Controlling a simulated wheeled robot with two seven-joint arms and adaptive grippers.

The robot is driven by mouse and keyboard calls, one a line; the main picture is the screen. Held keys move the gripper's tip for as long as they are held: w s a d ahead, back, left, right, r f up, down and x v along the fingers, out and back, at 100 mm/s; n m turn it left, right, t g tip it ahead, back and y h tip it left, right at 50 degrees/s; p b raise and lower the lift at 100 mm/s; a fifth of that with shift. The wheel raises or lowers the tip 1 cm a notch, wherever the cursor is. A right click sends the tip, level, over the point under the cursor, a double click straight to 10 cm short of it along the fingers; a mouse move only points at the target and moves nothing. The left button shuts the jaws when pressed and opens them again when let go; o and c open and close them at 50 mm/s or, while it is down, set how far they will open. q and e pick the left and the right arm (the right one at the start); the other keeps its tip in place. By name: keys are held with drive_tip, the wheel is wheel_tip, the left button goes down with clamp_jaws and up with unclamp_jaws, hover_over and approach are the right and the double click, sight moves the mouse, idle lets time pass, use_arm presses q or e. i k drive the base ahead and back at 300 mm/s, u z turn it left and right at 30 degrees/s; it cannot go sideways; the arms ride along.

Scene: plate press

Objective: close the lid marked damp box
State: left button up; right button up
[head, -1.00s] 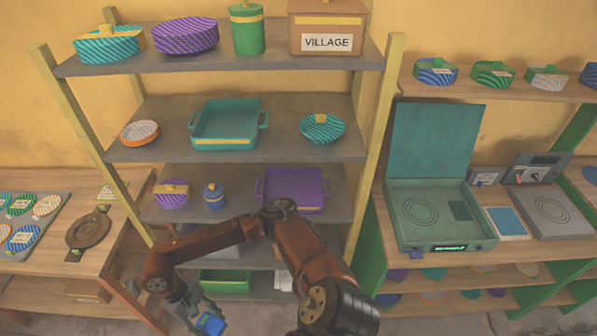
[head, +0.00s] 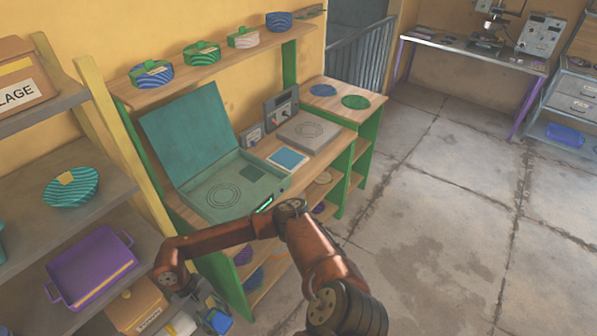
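A teal case (head: 226,196) stands on the wooden bench, with its flat lid (head: 188,132) raised and leaning back toward the wall. A green lit strip shows on its front edge. I cannot read a "damp box" mark on it or on anything else. One of my arms, which I take as the right, enters from the bottom right of centre and bends left. Its gripper (head: 212,314) hangs low at the bottom, below and apart from the case; its fingers are too small and partly cut off to judge. My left gripper does not show.
A blue-topped pad (head: 287,158) and a grey plate device (head: 308,132) sit right of the case. A shelf (head: 215,65) with patterned dishes runs above. A yellow-posted rack with a purple tray (head: 92,270) and a tan box (head: 137,305) stands left. The right floor is clear.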

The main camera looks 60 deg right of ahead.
sight(252, 174)
drive_tip(key=z, duration=0.85)
drive_tip(key=i, duration=0.3)
